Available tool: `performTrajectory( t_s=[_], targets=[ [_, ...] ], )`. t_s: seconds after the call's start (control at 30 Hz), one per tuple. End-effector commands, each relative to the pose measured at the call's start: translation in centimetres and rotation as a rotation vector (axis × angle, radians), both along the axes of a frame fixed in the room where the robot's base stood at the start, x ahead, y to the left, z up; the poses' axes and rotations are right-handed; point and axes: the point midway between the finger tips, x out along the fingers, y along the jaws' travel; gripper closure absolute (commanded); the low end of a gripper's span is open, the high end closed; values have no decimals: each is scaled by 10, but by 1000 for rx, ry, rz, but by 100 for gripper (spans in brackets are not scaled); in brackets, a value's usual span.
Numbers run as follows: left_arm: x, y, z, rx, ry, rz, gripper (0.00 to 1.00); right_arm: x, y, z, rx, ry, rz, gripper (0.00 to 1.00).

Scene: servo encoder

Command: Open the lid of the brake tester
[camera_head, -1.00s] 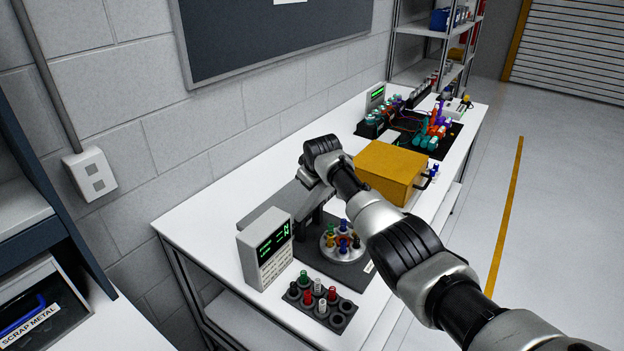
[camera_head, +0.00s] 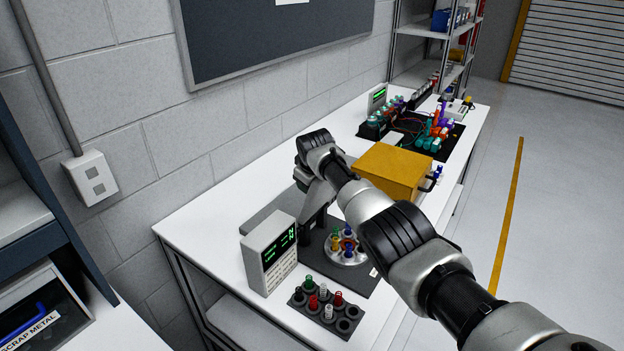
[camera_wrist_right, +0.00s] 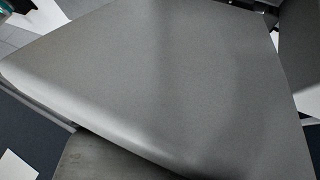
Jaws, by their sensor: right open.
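A yellow box (camera_head: 388,172) with a dark handle (camera_head: 430,183) on its right side stands on the white bench and looks shut. No label shows whether it is the brake tester's lid. My right arm crosses in front of it. My right gripper (camera_head: 316,222) points down, partly hidden by the wrist, over a dark base plate (camera_head: 365,277) left of the box. It is open and apart from the handle. The right wrist view is mostly filled by a plain grey surface (camera_wrist_right: 170,80) that I cannot identify. My left gripper is out of view.
A grey display unit (camera_head: 268,255) stands near the gripper. A round holder with coloured pegs (camera_head: 345,250) sits on the base plate. A dark peg rack (camera_head: 327,312) is at the front. Wired parts (camera_head: 435,135) lie beyond the box. The wall bounds the bench's left side.

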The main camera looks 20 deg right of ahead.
Motion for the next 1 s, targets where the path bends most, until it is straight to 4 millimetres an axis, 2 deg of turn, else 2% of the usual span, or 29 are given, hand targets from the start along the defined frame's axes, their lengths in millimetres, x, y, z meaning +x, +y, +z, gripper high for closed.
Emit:
performTrajectory(
  t_s=[0.27, 0.43, 0.63, 1.0],
  targets=[
    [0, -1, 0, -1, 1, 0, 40, -1, -1, -1, -1, 4, -1, 42],
    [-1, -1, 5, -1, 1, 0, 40, -4, 0, 6, -1, 2, -1, 42],
    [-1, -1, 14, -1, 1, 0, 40, -15, 2, 25, -2, 1, -1, 42],
    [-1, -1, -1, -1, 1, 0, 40, -43, 9, 73, -1, -1, 0, 42]
  ],
)
